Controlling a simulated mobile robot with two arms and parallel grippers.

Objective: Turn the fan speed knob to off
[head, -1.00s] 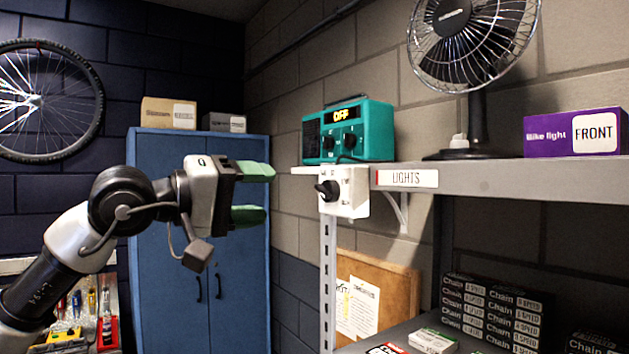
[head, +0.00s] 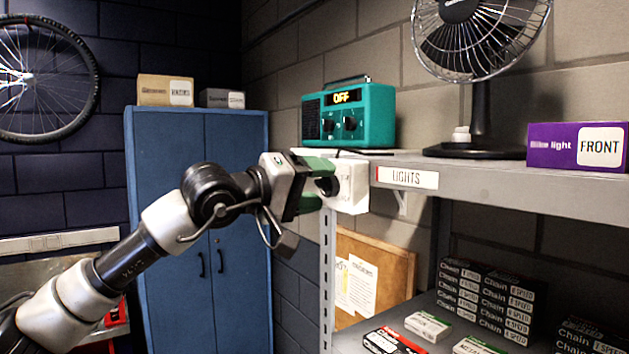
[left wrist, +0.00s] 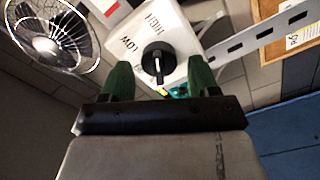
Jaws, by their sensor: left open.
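The white switch box (head: 353,186) sits at the shelf's left end. In the left wrist view the box (left wrist: 178,22) shows the words HIGH and LOW beside its round black knob (left wrist: 157,62). A pale line on the knob points down in that view, toward my gripper. My left gripper (head: 324,185) is open at the front of the box, with its green fingers either side of the knob; they also show in the left wrist view (left wrist: 160,76). I cannot tell if they touch it. The fan (head: 480,50) stands on the shelf. My right gripper is out of view.
The shelf (head: 480,180) bears a LIGHTS label, a teal radio (head: 348,115) reading OFF above the box, and a purple bike light box (head: 575,146). A blue cabinet (head: 200,220) stands behind my left arm.

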